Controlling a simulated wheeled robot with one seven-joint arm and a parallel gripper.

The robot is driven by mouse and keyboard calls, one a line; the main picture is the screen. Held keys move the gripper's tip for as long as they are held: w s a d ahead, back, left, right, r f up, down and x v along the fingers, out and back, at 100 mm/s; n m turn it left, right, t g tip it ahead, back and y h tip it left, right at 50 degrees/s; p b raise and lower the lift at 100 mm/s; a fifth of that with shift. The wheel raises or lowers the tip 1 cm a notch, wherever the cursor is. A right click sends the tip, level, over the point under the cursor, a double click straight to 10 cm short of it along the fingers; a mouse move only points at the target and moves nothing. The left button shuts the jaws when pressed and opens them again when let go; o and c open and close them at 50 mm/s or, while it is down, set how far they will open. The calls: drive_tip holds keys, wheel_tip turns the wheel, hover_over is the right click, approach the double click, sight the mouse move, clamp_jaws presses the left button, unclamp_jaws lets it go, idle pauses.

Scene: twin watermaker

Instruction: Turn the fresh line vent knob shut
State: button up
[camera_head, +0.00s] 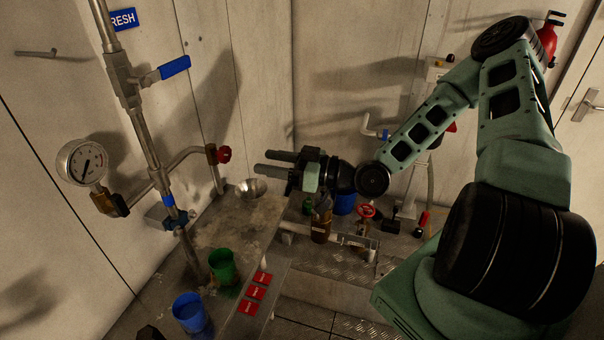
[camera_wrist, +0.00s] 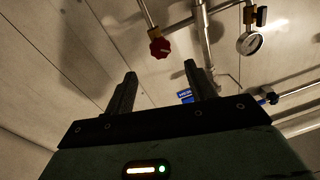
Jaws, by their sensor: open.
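A small red knob (camera_head: 224,155) sits on a brass fitting at the end of a side pipe that branches from the vertical steel pipe (camera_head: 143,135). It also shows in the wrist view (camera_wrist: 160,47), above and between my fingers. A blue sign reading "FRESH" (camera_head: 123,19) is on the wall near the top of that pipe. My gripper (camera_head: 268,161) is open and empty, with its fingers pointing left toward the pipework. In the wrist view my gripper (camera_wrist: 161,85) shows its two fingers apart. The knob is ahead of the fingertips and not touched by them.
A blue lever handle (camera_head: 175,67) and a pressure gauge (camera_head: 82,162) are on the pipework. A red handwheel (camera_head: 365,211) is lower right. Red cards (camera_head: 251,293) lie near the counter edge.

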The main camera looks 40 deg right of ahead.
drive_tip(key=p+v, duration=0.2)
drive_tip(key=v, duration=0.4)
drive_tip(key=shift+s+d, duration=0.25)
drive_tip(key=shift+s, duration=0.05)
drive_tip(key=shift+f, duration=0.1)
